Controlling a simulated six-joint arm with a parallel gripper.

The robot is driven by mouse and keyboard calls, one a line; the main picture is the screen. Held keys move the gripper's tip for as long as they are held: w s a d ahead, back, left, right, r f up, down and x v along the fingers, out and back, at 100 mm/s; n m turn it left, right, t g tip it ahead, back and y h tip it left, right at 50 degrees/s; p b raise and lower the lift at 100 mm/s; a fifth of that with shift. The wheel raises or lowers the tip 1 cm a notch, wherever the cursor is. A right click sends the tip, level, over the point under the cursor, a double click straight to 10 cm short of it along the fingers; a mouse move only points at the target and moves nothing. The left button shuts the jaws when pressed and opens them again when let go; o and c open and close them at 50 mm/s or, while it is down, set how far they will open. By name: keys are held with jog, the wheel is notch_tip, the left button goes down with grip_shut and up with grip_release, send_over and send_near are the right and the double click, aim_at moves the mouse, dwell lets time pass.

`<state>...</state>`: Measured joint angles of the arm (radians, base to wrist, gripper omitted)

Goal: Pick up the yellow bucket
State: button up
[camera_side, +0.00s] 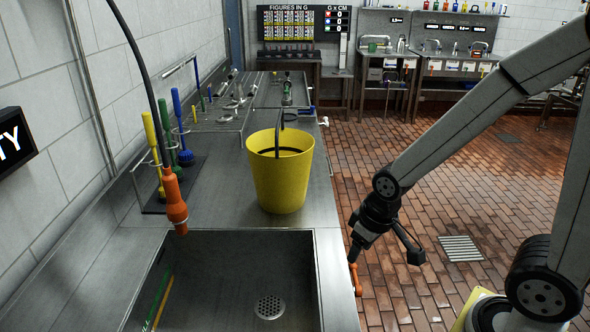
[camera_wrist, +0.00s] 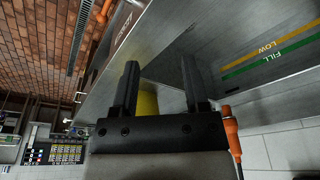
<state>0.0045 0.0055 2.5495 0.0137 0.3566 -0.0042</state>
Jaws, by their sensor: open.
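The yellow bucket (camera_side: 281,180) stands upright on the steel counter (camera_side: 224,212), just behind the sink basin. A dark curved shape shows inside its mouth. My gripper (camera_side: 353,252) is low at the counter's right front edge, to the right of the bucket and apart from it. In the wrist view my gripper (camera_wrist: 159,72) shows two dark fingers spread apart with nothing held. A small part of the yellow bucket (camera_wrist: 148,102) shows past the fingers, with the rest hidden by the gripper body.
An orange sprayer (camera_side: 174,200) hangs from a hose over the sink (camera_side: 230,275). Coloured brushes (camera_side: 180,140) stand left of the bucket. An orange lever (camera_side: 356,281) is close to my gripper.

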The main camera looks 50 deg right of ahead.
jog(key=w+d+r+m+y, duration=0.1)
jog(key=w+m, duration=0.1)
jog(key=w, duration=0.3)
jog(key=w+d+r+m+y, duration=0.1)
jog(key=w+d+r+m, duration=0.1)
jog(key=w, duration=0.3)
jog(key=m+t+y, duration=0.6)
jog(key=t, duration=0.3)
send_near(281, 116)
jog(key=x, duration=0.3)
jog(key=shift+x, duration=1.3)
jog(key=shift+f, duration=0.25)
jog(key=shift+x, duration=2.45)
jog(key=shift+r, duration=0.1)
jog(key=shift+c, duration=0.2)
grip_shut()
